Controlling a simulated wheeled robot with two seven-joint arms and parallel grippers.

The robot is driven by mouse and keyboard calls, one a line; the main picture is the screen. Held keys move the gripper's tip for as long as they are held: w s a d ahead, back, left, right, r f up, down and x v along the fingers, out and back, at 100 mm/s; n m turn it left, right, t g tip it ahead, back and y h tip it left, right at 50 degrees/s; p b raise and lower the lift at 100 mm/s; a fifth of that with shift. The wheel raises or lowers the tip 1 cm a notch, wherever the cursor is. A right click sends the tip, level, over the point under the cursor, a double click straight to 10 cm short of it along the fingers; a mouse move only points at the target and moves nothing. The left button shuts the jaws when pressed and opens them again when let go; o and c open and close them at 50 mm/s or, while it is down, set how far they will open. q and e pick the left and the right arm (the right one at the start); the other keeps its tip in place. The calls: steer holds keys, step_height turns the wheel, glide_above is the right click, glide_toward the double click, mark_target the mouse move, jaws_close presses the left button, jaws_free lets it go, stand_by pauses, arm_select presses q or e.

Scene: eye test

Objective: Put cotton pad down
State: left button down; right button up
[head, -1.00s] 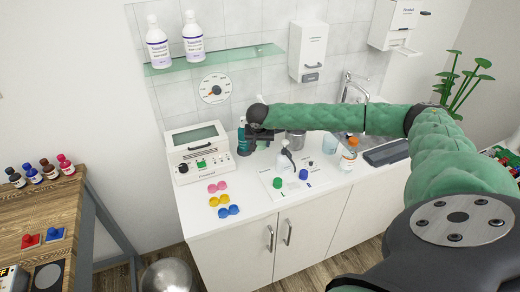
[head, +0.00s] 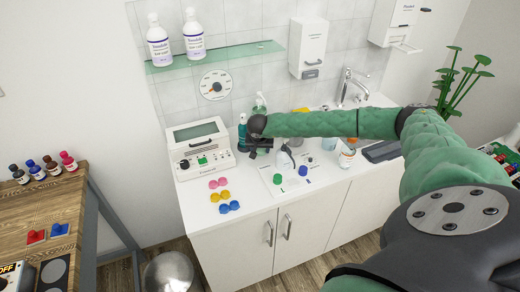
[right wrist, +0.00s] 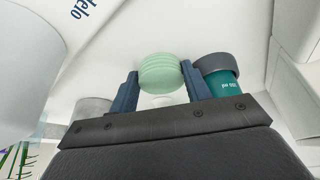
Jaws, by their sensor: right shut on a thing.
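In the right wrist view the jaws (right wrist: 160,78) are shut on the cotton pad (right wrist: 160,72), a pale green, ribbed, rounded thing between the two blue fingertips. The pad does not show clearly in the head view. The teal bottle (right wrist: 222,86) is close beside the right-hand finger in the wrist view. My left gripper is not in view.
A white device (head: 201,148) stands left of the gripper. A pale green bottle (head: 260,104) shows behind my arm. Pink (head: 217,183), yellow and blue cases lie in front.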

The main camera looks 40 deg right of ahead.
steer(key=o, duration=0.6)
